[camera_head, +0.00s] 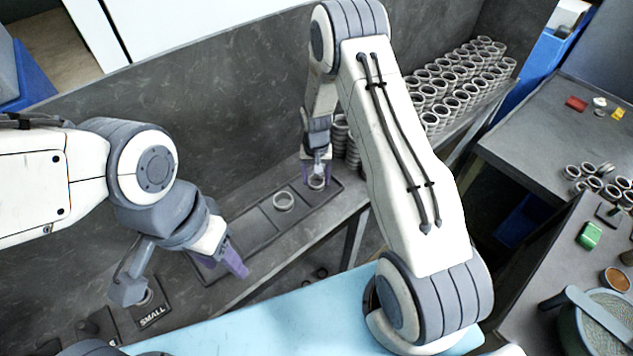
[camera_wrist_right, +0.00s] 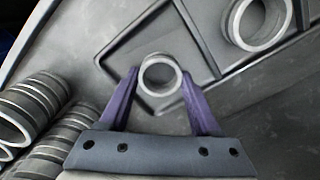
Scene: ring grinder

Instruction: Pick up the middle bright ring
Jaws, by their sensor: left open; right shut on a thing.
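A bright metal ring (camera_head: 284,208) lies in the middle part of the dark compartmented tray (camera_head: 252,240). It also shows in the right wrist view (camera_wrist_right: 262,45), at the upper right, apart from my fingers. A second bright ring (camera_wrist_right: 160,90) is between the purple fingertips of my right gripper (camera_wrist_right: 160,75), which touch it on both sides. In the head view my right gripper (camera_head: 316,172) is low over the tray's right end, shut on that ring (camera_head: 316,184). My left gripper (camera_head: 232,255) is open and empty near the tray's left end, its fingers partly hidden.
Stacked rings (camera_head: 455,85) fill the bench at the back right, with more stacks (camera_wrist_right: 35,110) close to my right gripper. A plate marked SMALL (camera_head: 151,315) lies at the lower left. The right table (camera_head: 545,135) holds loose rings. A dark wall (camera_head: 200,120) stands behind the tray.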

